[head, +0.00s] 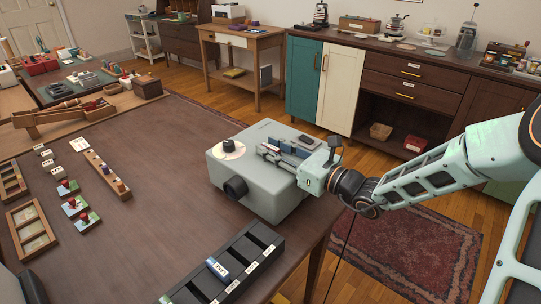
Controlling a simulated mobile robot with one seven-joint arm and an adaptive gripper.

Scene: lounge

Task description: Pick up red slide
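No slide clearly identifiable as the red slide shows in the head view. A black slotted tray (262,232) on the near table holds a blue-edged slide (217,268) with a white label. Its other slots look dark, with white labels along the front edge. Small red pieces (63,187) stand on picture cards at the left. My gripper (264,153) is over the top of the grey projector (262,190), pointing left.
The brown table (150,230) has free room between the projector and the cards. A wooden strip with pegs (107,173) and wooden frames (32,230) lie at the left. A dark cabinet (415,75) stands at the back. A red rug (410,255) lies right of the table.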

